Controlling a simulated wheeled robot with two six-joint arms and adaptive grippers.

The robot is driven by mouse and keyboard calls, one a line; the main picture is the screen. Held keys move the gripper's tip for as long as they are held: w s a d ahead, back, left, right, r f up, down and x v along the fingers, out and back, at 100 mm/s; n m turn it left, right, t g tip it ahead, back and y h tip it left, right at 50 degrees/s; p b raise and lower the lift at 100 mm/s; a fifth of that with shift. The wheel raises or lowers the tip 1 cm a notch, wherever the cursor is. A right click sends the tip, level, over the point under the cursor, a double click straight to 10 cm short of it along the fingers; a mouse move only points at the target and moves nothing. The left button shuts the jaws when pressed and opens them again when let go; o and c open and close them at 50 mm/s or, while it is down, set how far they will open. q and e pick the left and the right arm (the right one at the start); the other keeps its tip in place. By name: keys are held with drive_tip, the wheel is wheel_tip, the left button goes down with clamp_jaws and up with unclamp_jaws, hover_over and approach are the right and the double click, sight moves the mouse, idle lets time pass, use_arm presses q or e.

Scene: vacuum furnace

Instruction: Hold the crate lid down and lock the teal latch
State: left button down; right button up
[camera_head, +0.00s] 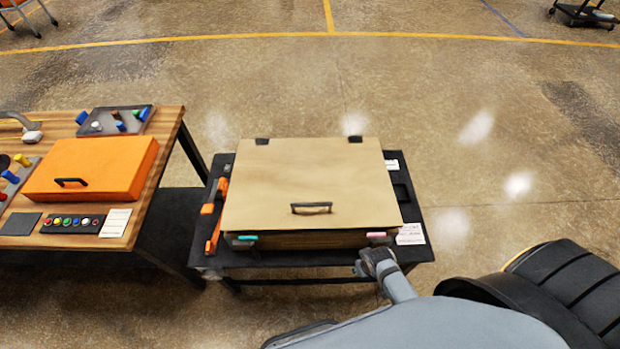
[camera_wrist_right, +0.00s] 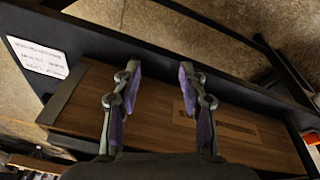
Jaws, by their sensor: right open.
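The crate's tan lid (camera_head: 310,170) covers the crate on a dark table. A dark line shows between the lid's front edge and the crate's front wall (camera_head: 305,241). A black handle (camera_head: 311,208) is near the lid's front. The teal latch (camera_head: 246,237) is at the front left and a pink latch (camera_head: 376,236) at the front right. My right gripper (camera_head: 368,262) is at the table's front edge, below the pink latch. My left gripper is out of view.
Orange tools (camera_head: 214,225) lie left of the crate. White labels (camera_head: 411,234) are at its right. A wooden table (camera_head: 120,228) with an orange case (camera_head: 92,168) and a button panel (camera_head: 72,223) stands to the left. Floor beyond the crate is clear.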

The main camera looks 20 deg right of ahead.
wheel_tip(320, 180, up, 10)
drive_tip(key=w+p, duration=0.2)
wheel_tip(320, 180, up, 13)
drive_tip(key=n+g+p, duration=0.2)
drive_tip(key=n, duration=1.2)
hover_over(312, 203)
drive_tip(key=shift+w+a+r+y, duration=0.1)
drive_tip(key=shift+a+y, duration=0.05)
drive_tip(key=shift+y, duration=0.25)
drive_tip(key=shift+f+p, duration=0.3)
drive_tip(key=shift+f, duration=0.15)
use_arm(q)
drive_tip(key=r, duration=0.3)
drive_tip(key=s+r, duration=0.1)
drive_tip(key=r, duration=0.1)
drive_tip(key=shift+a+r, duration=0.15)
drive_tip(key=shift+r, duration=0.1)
use_arm(e)
wheel_tip(312, 203, down, 10)
drive_tip(key=shift+r, duration=0.2)
clamp_jaws()
